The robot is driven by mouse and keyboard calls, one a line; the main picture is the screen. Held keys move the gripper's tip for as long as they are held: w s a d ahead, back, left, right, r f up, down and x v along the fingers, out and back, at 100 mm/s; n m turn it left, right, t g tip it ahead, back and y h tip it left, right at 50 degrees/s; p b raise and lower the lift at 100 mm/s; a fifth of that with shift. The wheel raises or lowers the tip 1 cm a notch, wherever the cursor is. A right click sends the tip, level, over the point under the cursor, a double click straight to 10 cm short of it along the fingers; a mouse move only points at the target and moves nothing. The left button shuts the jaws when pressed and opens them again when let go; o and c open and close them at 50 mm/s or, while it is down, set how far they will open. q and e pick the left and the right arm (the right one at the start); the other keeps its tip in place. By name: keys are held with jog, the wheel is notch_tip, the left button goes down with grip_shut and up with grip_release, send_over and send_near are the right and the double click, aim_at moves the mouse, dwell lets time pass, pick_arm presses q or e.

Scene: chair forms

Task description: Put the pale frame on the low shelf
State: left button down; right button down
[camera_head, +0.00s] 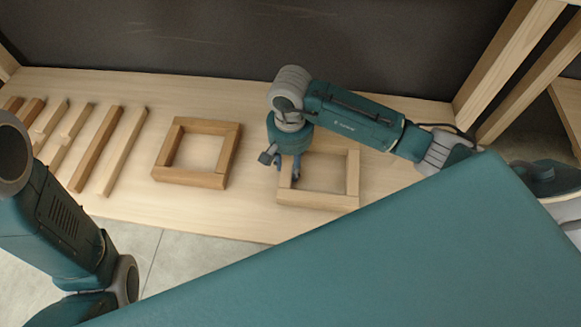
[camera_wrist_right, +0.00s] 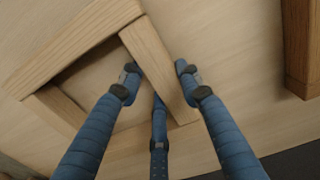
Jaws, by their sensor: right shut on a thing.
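The pale frame (camera_head: 318,201), a light wooden square, lies flat on the wooden bench top, right of the middle in the head view. My right gripper (camera_head: 288,170) points down over its left bar. In the wrist view the blue fingers of this gripper (camera_wrist_right: 160,80) are on both sides of one bar of the pale frame (camera_wrist_right: 155,65), shut on it. My left arm shows at the left edge of the head view, but its gripper is out of view. At the far right, a light wooden board (camera_head: 568,108) behind posts may be the low shelf; I cannot tell.
A darker brown frame (camera_head: 187,177) lies left of the pale one, and shows at the wrist view's right edge (camera_wrist_right: 302,45). Several loose wooden bars (camera_head: 98,150) lie further left on the bench top (camera_head: 270,95). Wooden posts (camera_head: 505,60) stand at the right.

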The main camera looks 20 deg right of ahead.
jog(key=shift+f, duration=0.1)
jog(key=shift+f, duration=0.2)
jog(key=c, duration=1.2)
grip_release()
jog(key=shift+r, duration=0.1)
